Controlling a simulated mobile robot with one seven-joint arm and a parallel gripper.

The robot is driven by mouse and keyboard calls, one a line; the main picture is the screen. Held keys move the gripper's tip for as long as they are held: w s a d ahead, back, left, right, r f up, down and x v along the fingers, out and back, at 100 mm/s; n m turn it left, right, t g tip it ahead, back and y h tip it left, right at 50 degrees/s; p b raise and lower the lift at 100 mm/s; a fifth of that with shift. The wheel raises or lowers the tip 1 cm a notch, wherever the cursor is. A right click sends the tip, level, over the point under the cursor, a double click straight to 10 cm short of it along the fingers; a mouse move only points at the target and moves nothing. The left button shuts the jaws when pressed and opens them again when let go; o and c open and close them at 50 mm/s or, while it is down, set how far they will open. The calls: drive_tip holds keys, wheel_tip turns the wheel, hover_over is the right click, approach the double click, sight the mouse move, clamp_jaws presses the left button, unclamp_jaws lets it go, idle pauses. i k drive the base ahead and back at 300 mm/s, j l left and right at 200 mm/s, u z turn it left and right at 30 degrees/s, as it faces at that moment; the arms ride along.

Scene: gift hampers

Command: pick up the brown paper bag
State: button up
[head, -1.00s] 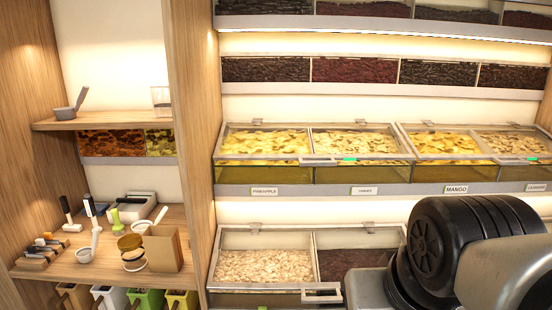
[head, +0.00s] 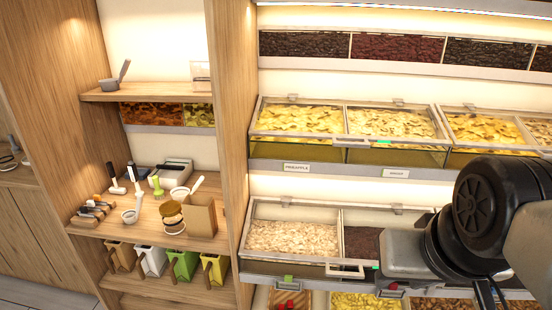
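The brown paper bag (head: 201,216) stands upright on the wooden counter shelf at the left, near its right end. It is next to a round stacked item with a brown top (head: 172,212). Nothing touches the bag from my side. My arm shows at the right, in front of the bins, far from the bag. The fingers of my gripper are not in the picture.
White bowls, brushes and a scale (head: 170,173) share the counter shelf (head: 150,232). A wooden upright (head: 231,130) separates this niche from the lidded dried-fruit bins (head: 298,118) at the right.

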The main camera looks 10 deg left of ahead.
sight(199, 212)
drive_tip(key=i+j, duration=0.15)
drive_tip(key=j, duration=0.25)
drive_tip(key=i+j, duration=0.15)
drive_tip(key=j, duration=0.25)
drive_tip(key=i+j, duration=0.15)
drive_tip(key=j, duration=0.2)
drive_tip(key=i+j, duration=0.15)
drive_tip(key=j, duration=0.25)
drive_tip(key=i+j, duration=0.2)
drive_tip(key=j, duration=0.2)
drive_tip(key=i+j, duration=0.15)
drive_tip(key=j, duration=0.25)
drive_tip(key=i+j, duration=0.15)
drive_tip(key=j, duration=0.25)
